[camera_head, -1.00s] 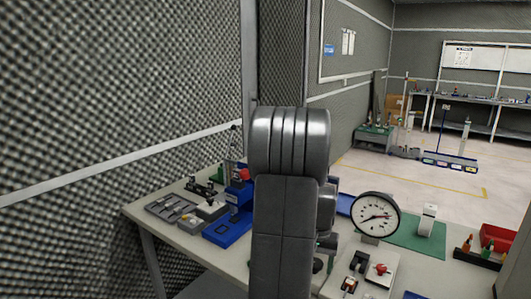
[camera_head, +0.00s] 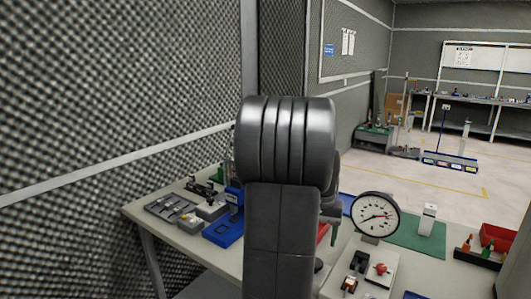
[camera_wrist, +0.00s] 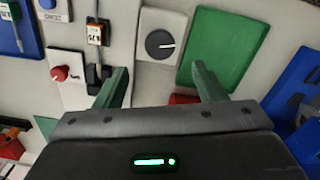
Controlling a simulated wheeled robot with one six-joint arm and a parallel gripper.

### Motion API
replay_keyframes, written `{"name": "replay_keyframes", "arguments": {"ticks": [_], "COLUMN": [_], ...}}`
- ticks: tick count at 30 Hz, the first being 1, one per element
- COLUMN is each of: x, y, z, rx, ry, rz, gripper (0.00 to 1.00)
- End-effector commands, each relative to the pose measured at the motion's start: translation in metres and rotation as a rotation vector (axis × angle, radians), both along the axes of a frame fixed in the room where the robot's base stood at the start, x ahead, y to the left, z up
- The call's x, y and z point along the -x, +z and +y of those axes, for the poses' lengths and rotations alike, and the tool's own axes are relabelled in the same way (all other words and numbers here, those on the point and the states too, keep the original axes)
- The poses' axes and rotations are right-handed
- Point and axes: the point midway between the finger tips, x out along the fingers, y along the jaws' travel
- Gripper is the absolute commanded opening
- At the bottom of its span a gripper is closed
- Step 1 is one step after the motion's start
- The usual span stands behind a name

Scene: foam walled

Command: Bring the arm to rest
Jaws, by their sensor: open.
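My gripper (camera_wrist: 163,90) shows in the wrist view with its two green-grey fingers spread apart. It is open and nothing sits between the fingers. It hangs above the workbench (camera_head: 290,270), pointing down at the bench top.
A round dial gauge (camera_head: 375,214) stands right of my arm, with a green mat (camera_head: 418,236) and a red bin (camera_head: 499,239) beyond. A blue fixture (camera_head: 224,230) and small devices stand left. A foam wall (camera_head: 100,100) is close on the left.

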Motion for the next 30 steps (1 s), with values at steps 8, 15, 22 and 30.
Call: {"name": "replay_keyframes", "arguments": {"ticks": [8, 15, 22, 30], "x": [0.001, 0.002, 0.001, 0.000], "y": [-0.058, -0.106, -0.101, -0.101], "z": [0.000, 0.000, 0.000, 0.000], "rx": [-0.001, -0.001, 0.000, 0.000], "ry": [0.000, 0.000, 0.191, 0.407], "rz": [0.006, 0.007, 0.001, 0.000], "gripper": [0.64, 0.64, 0.64, 0.64]}}
